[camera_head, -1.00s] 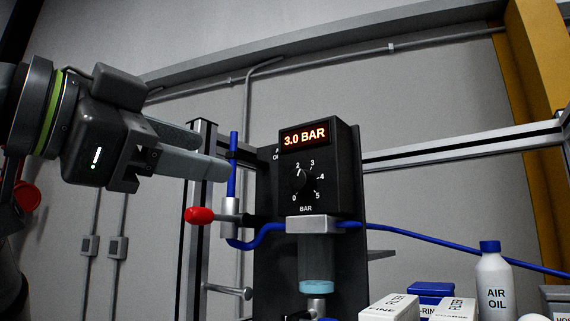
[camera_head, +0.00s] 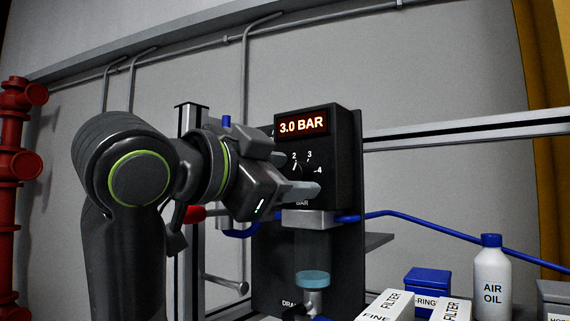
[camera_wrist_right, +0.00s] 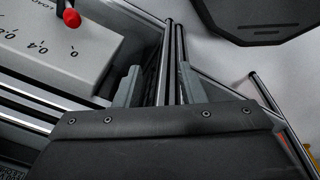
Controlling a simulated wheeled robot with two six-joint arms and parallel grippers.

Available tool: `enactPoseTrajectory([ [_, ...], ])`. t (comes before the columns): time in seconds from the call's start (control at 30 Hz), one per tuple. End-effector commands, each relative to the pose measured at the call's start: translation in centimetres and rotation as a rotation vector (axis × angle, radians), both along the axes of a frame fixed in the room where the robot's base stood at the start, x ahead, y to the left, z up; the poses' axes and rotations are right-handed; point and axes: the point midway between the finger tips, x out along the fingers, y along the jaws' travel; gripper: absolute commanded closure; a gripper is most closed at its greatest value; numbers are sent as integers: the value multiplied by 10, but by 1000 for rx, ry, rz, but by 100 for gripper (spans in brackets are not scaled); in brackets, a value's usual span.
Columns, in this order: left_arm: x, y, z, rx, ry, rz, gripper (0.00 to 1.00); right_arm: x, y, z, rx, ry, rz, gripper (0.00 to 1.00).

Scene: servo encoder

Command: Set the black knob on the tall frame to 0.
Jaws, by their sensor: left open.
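The tall frame carries a black box (camera_head: 342,165) whose lit display (camera_head: 303,126) reads 3.0 BAR. The black knob (camera_head: 296,170) is on its front face, mostly hidden behind my left gripper's fingers. Scale marks 2, 3 and 4 show around it; 0 and 5 are covered. My left gripper (camera_head: 316,188) is open, its fingertips in front of the lower dial. I cannot tell whether they touch the knob or straddle it. My right gripper (camera_wrist_right: 160,88) is open and empty in the right wrist view, away from the knob.
Below the box are a metal block with a blue hose (camera_head: 430,227) and a clear bowl. An AIR OIL bottle (camera_head: 492,280), filter boxes (camera_head: 388,305) and a blue box (camera_head: 428,284) stand at right. A grey scaled panel with a red-tipped lever (camera_wrist_right: 71,18) is in the wrist view.

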Motion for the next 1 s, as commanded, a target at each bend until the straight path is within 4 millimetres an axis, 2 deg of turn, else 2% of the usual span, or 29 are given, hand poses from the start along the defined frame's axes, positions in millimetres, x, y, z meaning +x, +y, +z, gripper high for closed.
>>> enactPoseTrajectory([
  [0.23,1,0,0,0,0,1,49,0,6,-1,7,0,-2,64],
  [0.57,0,0,0,0,0,0,92,0,3,0,3,1,-1,64],
  [0.77,0,0,-1,-8,6,-1,93,0,-1,-2,-1,1,1,64],
  [1.0,0,0,-3,-81,58,-1,93,1,-2,-13,-2,-1,1,64],
])
